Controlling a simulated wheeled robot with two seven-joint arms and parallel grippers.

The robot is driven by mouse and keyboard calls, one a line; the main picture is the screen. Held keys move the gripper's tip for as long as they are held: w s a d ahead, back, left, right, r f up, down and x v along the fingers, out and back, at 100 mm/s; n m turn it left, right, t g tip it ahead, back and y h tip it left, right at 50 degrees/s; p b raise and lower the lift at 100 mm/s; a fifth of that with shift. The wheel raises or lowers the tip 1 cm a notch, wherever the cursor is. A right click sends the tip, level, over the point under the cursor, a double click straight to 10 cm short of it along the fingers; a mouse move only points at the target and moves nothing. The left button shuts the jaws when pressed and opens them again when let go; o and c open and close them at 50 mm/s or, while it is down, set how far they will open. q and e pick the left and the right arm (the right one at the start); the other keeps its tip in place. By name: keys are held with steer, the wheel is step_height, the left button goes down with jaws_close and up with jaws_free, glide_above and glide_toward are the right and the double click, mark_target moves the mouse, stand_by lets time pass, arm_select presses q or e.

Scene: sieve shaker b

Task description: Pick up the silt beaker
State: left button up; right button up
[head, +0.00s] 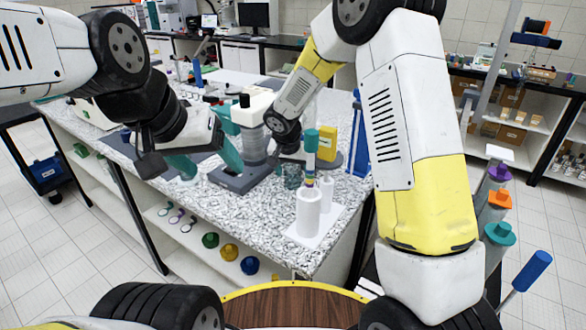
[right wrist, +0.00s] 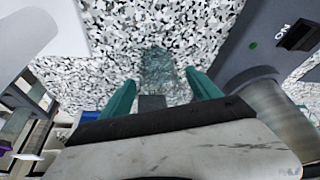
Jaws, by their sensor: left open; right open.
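A small clear, teal-tinted glass beaker (head: 292,177), which I take for the silt beaker, stands on the speckled bench between the shaker base and a white tray. It also shows in the right wrist view (right wrist: 158,66), faint against the speckle, ahead of and between the teal fingertips. My right gripper (right wrist: 163,82) is open and empty, pointing at the beaker; I cannot tell the exact gap. In the head view the right gripper's dark body is just above the beaker. My left gripper (head: 207,160) is open over the bench at the left of the shaker.
The grey shaker base (head: 240,178) with its sieve stack (head: 255,148) stands left of the beaker. A white tray (head: 322,226) with a white cylinder (head: 309,212) is at the right front. A yellow box (head: 328,145) and a blue rack (head: 359,140) stand behind.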

steer(key=shift+x, duration=0.95)
steer(key=shift+c, duration=0.2)
steer(key=c, duration=1.5)
steer(key=shift+s+a+r, duration=0.1)
steer(key=shift+r, duration=0.1)
